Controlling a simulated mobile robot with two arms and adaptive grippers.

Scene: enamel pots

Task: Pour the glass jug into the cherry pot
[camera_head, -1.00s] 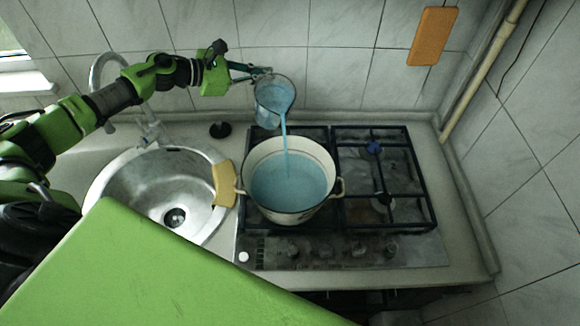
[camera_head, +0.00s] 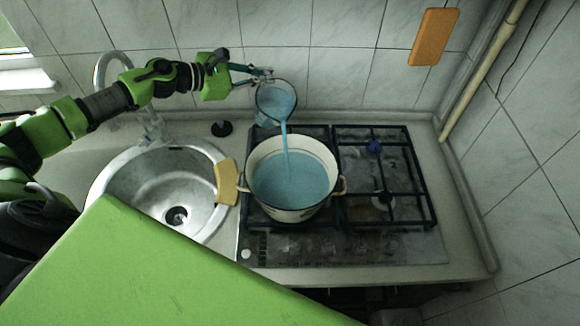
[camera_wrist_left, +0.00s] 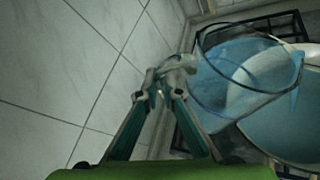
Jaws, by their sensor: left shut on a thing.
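My left gripper (camera_head: 262,72) is shut on the glass jug (camera_head: 275,102) and holds it tilted above the back left of the stove. The jug is clear and holds light blue liquid. A thin blue stream runs from its lip down into the cherry pot (camera_head: 326,194), a cream enamel pot with two handles. The pot stands upright on the stove's left side and holds a wide pool of blue liquid. In the left wrist view, the gripper (camera_wrist_left: 165,82) meets the jug (camera_wrist_left: 235,80) at its left side, and part of the pot (camera_wrist_left: 306,125) shows behind it. My right gripper is not in view.
The gas stove (camera_head: 345,247) has black grates, with its right side empty. A round sink (camera_head: 150,185) lies to the left, with a tan sponge (camera_head: 226,182) between it and the pot. A small black object (camera_head: 221,129) sits behind the sink. An orange board (camera_head: 433,36) hangs on the tiled wall.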

